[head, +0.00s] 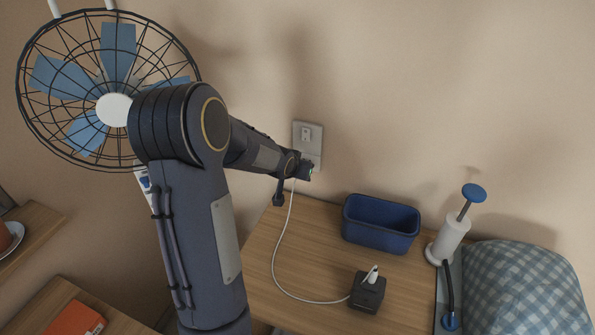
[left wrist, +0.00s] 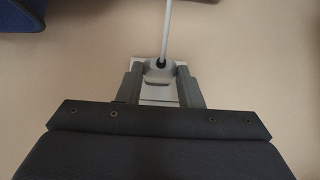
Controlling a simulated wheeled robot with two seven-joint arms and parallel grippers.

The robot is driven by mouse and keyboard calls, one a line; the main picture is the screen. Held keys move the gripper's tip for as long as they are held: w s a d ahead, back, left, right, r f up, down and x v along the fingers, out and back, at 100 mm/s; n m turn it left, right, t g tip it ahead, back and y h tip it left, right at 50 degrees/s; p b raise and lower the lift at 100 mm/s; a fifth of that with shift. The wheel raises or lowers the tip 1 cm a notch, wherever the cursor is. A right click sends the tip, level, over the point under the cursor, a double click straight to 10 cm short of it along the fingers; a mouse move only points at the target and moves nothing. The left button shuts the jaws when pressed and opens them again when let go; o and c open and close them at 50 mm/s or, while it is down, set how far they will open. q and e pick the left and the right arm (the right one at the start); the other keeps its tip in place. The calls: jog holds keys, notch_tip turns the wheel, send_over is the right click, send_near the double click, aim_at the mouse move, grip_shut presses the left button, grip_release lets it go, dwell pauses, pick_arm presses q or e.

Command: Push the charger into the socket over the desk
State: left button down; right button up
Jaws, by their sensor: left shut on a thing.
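The light socket plate (head: 309,134) is on the wall above the wooden desk (head: 262,250), with one outlet showing in its upper part. My left gripper (head: 307,171) is at the lower part of the plate and covers it. In the left wrist view my left gripper (left wrist: 160,84) is shut on the grey charger (left wrist: 157,74), a finger on each side. Its white cable (left wrist: 167,30) leaves the charger there, and the plate (left wrist: 183,72) shows behind it. I cannot tell whether the charger is seated in the socket. My right gripper is not in view.
The cable droops to a black box (head: 367,293) with a white plug on top. A blue bin (head: 381,228) stands on the desk near the wall. A fan (head: 112,108) is left.

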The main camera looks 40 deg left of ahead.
pick_arm(q)
jog(key=shift+w+a, duration=0.1)
jog(key=shift+w, duration=0.2)
jog(key=shift+b, duration=0.7)
dwell(0.8)
jog(key=shift+w+a, duration=0.25)
jog(key=shift+w, duration=0.4)
dwell(0.7)
jog(key=c, duration=0.9)
grip_release()
jog(key=shift+s+d+b, duration=0.25)
jog(key=shift+s+b, duration=0.15)
jog(key=shift+s, duration=0.15)
jog(key=shift+s+d+p, duration=0.2)
jog(key=shift+s+d, duration=0.2)
jog(key=shift+s, duration=0.85)
jog(key=shift+s+d+p, duration=0.2)
jog(key=shift+s+d, duration=0.15)
jog(key=shift+s, duration=0.9)
jog(key=shift+s+d+p, duration=0.2)
jog(key=shift+s+d, duration=0.2)
jog(key=shift+s, duration=0.85)
